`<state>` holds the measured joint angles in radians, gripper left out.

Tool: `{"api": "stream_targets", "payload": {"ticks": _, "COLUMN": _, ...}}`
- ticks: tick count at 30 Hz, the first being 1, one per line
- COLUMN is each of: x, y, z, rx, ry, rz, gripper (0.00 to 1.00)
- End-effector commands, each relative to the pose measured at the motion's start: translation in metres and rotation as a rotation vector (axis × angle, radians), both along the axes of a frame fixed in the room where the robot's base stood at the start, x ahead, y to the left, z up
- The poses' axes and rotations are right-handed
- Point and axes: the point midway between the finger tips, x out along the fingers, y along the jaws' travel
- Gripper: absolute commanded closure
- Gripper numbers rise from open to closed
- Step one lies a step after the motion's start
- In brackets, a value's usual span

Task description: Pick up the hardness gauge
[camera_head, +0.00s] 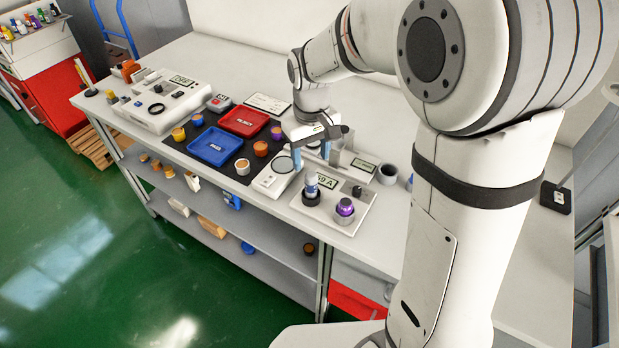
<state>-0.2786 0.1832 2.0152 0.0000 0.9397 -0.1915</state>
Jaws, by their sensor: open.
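A small upright grey-blue cylinder (311,186), which looks like the hardness gauge, stands in a black ring on a pale plate (348,222) near the bench's front edge. A display (327,181) reading about "59 A" is just behind it. My gripper (311,160) is open, with its blue-tipped fingers pointing down. It appears above and slightly behind the cylinder in the picture; I cannot tell the exact gap. Nothing shows between the fingers.
A scale with a round pan (283,165) is close left of the gripper. Blue (214,147) and red (243,121) trays and several small cups lie on a black mat farther left. A large instrument (158,101) is at the far left.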

Motion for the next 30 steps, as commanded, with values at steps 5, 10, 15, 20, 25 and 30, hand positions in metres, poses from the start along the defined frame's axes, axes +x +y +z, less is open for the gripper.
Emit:
{"api": "stream_targets", "payload": {"ticks": 5, "x": 0.002, "y": 0.002, "z": -0.017, "rx": -0.002, "ry": 0.007, "rz": 0.008, "gripper": 0.46}}
{"api": "stream_targets", "payload": {"ticks": 10, "x": 0.002, "y": 0.001, "z": -0.035, "rx": -0.002, "ry": 0.007, "rz": 0.006, "gripper": 0.46}}
{"api": "stream_targets", "payload": {"ticks": 15, "x": 0.004, "y": -0.001, "z": -0.061, "rx": -0.002, "ry": 0.008, "rz": 0.006, "gripper": 0.46}}
{"api": "stream_targets", "payload": {"ticks": 20, "x": 0.004, "y": -0.001, "z": -0.078, "rx": -0.001, "ry": 0.005, "rz": 0.006, "gripper": 0.46}}
{"api": "stream_targets", "payload": {"ticks": 25, "x": 0.004, "y": 0.0, "z": -0.08, "rx": 0.0, "ry": 0.003, "rz": 0.006, "gripper": 0.46}}
{"api": "stream_targets", "payload": {"ticks": 30, "x": 0.004, "y": 0.0, "z": -0.08, "rx": 0.0, "ry": 0.003, "rz": 0.006, "gripper": 0.53}}
